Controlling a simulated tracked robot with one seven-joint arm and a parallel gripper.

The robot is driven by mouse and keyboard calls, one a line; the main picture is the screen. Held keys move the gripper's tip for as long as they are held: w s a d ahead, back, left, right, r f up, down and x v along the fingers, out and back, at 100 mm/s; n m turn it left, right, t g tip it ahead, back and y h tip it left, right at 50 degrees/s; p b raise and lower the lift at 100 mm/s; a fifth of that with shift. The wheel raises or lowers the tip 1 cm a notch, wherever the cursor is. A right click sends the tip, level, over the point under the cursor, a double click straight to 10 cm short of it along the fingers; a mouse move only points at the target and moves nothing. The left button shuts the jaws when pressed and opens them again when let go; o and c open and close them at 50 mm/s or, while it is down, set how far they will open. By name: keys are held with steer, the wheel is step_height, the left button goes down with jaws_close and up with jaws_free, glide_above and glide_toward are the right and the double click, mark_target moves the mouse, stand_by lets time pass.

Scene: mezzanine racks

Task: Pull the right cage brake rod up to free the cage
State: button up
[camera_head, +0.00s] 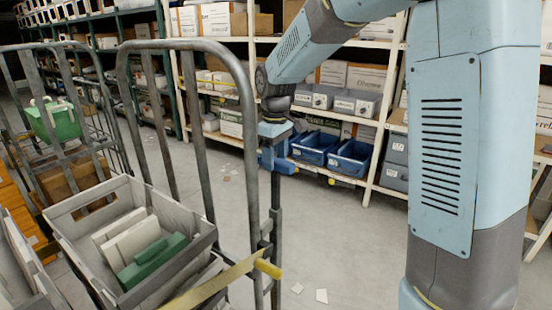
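The right cage (196,140) is a grey tubular frame on the left of the head view. A thin dark upright rod (276,205) stands at its right side, in front of a black bracket (265,246) on the frame. My gripper (276,160) points down from the end of my light blue arm, right at the rod's upper end. The fingers and the rod's top overlap in this view. I cannot tell whether the fingers are closed on it. A yellow bar or strap (215,284) with a rounded yellow end crosses the cage front low down.
A grey crate (188,258) with boxes and a green item stands in the cage. Another cage (75,115) holds a green bin (56,119) at left. Racks with blue bins (350,160) stand behind. Paper scraps (321,296) lie on the otherwise clear floor.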

steer(key=shift+r, duration=0.1)
step_height(320, 180, up, 14)
steer(key=shift+f, duration=0.25)
stand_by(0.4)
steer(key=s+d+r+m+t, duration=0.25)
steer(key=s+d+m, duration=0.25)
steer(key=s+d, duration=0.75)
steer(key=s+d+f+m+t, duration=0.1)
steer(key=s+d+f+m, duration=0.1)
steer(key=s, duration=0.4)
steer(key=s+d+f+m+t, duration=0.2)
steer(key=s+d+f+m, duration=0.1)
steer(key=s, duration=0.4)
steer(key=shift+d+f, duration=0.6)
steer(key=shift+f, duration=0.15)
